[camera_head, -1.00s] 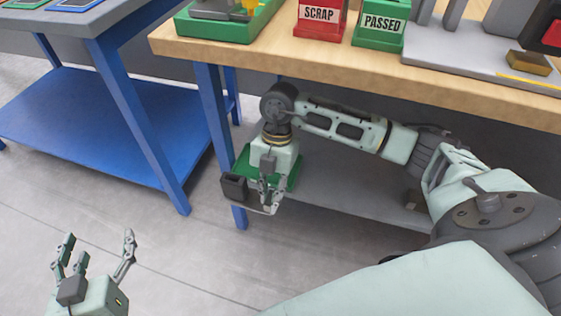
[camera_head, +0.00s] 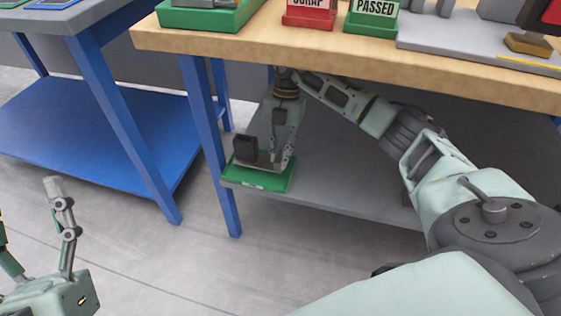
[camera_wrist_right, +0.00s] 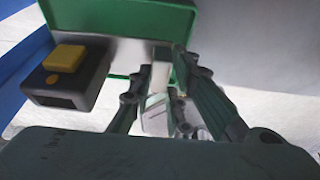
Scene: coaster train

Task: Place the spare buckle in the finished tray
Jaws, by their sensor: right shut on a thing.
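My right gripper (camera_head: 278,162) is shut on the spare buckle, a dark block (camera_head: 245,149) with a pale metal strap. In the right wrist view the block (camera_wrist_right: 82,82) has a yellow button and sticks out left of my fingers (camera_wrist_right: 160,82). A green tray (camera_head: 275,184) with an unreadable white label sits on the grey lower shelf of the wooden bench. The buckle is over or in this tray; I cannot tell whether it touches the floor of it. The tray also shows in the wrist view (camera_wrist_right: 120,14). My left gripper (camera_head: 38,235) is empty, fingers apart, partly cut off.
The wooden benchtop (camera_head: 330,60) overhangs my right arm. A blue leg (camera_head: 212,150) stands left of the tray. On top are another green tray (camera_head: 210,17), a red scrap bin (camera_head: 308,16) and a green passed bin (camera_head: 372,18). The grey shelf (camera_head: 350,185) is clear right of the tray.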

